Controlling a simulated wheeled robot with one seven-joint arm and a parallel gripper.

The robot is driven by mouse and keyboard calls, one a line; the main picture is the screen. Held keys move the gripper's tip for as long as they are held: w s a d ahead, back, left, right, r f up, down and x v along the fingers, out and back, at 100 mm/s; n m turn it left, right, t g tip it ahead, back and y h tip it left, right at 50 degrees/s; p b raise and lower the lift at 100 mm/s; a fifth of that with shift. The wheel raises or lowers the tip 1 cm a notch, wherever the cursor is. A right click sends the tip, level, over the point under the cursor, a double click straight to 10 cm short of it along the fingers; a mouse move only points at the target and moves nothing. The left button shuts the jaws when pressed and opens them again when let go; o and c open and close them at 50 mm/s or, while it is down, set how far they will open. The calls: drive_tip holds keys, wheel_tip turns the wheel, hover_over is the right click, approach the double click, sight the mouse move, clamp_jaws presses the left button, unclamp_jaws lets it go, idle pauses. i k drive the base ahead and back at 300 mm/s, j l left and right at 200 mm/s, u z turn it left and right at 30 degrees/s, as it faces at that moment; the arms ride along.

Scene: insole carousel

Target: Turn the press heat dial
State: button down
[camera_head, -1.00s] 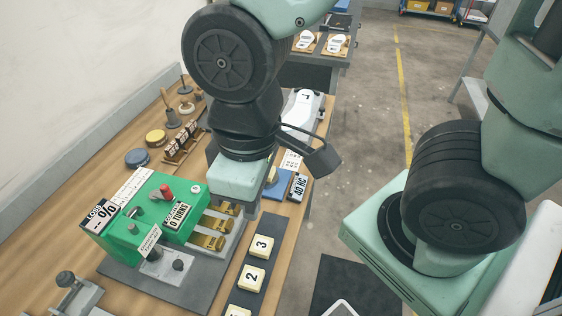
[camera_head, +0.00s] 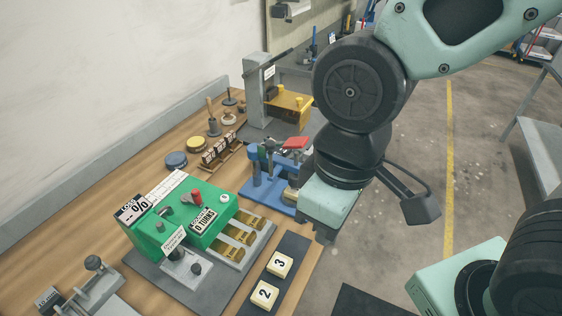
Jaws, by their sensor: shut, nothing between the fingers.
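I cannot make out a dial marked for press heat. A grey upright machine (camera_head: 257,92) with a yellow block (camera_head: 289,107) stands at the back of the bench and may be the press. No dial shows clearly on it. My gripper (camera_head: 324,236) points down at the bench's right edge, right of a green box and in front of a blue fixture. Its short dark fingertips are shut and empty, apart from anything as far as I can see. My arm hides part of the area behind it.
The green box (camera_head: 206,236) carries a red-topped lever (camera_head: 197,198) and a "0 TURNS" label. The blue fixture (camera_head: 266,194) has a red pad (camera_head: 295,142). Numbered tiles lie on a dark strip (camera_head: 292,246).

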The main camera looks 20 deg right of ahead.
sight(287, 153)
drive_tip(key=l+u, duration=0.25)
drive_tip(key=l, duration=0.25)
drive_tip(key=l+u, duration=0.25)
drive_tip(key=l, duration=0.3)
drive_tip(key=i+l, duration=0.1)
drive_tip(key=i, duration=0.2)
drive_tip(key=i+l, duration=0.15)
drive_tip(key=i, duration=0.15)
drive_tip(key=k+j+z, duration=0.1)
drive_tip(key=j+z, duration=0.25)
drive_tip(key=k+j+z, duration=0.1)
drive_tip(key=z, duration=0.3)
drive_tip(key=k, duration=0.05)
